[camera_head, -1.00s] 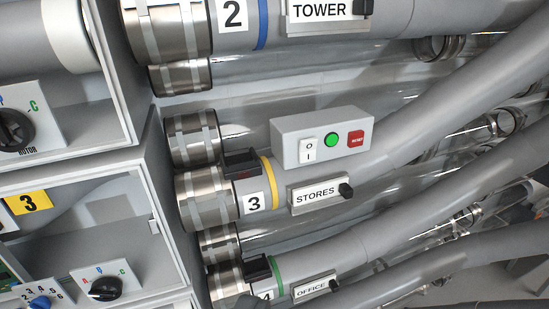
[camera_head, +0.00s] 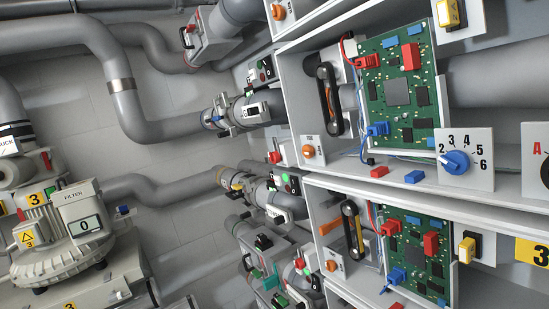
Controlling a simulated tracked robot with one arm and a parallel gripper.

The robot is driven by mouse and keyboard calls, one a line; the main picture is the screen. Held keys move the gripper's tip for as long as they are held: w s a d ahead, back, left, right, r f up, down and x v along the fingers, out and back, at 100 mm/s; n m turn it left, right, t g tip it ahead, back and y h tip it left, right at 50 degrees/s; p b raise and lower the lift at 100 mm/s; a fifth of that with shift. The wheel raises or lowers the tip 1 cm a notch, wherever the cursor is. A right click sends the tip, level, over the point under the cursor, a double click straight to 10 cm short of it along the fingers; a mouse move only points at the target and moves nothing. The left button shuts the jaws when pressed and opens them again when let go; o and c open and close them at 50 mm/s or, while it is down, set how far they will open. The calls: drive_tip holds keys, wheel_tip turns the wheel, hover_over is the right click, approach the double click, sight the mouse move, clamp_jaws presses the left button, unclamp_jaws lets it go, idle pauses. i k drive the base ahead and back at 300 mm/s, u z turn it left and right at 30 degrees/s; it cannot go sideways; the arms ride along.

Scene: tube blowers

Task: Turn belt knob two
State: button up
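No label naming belt knob two is readable, so I cannot tell which knob it is. In the head view, the upper cabinet bay holds an orange knob (camera_head: 308,152) on a small white plate, below a black belt-like loop (camera_head: 329,100). The lower bay has a similar orange knob (camera_head: 332,266) beside another loop (camera_head: 352,230). A third orange knob (camera_head: 278,12) sits at the top edge. A blue dial knob (camera_head: 455,162) on a white plate points toward 2. My gripper is not in view.
Green circuit boards (camera_head: 398,92) stand in the open bays, behind white shelf edges. Grey pipes (camera_head: 120,85) with valves run along the left wall. A blower unit marked 3 (camera_head: 75,245) stands at lower left, with a filter display (camera_head: 84,226) reading 0.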

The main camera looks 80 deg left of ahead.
sight(308, 151)
drive_tip(key=u, duration=1.7)
drive_tip(key=k, duration=1.1)
drive_tip(key=u, duration=0.7)
drive_tip(key=i, duration=1.75)
drive_tip(key=z, duration=0.15)
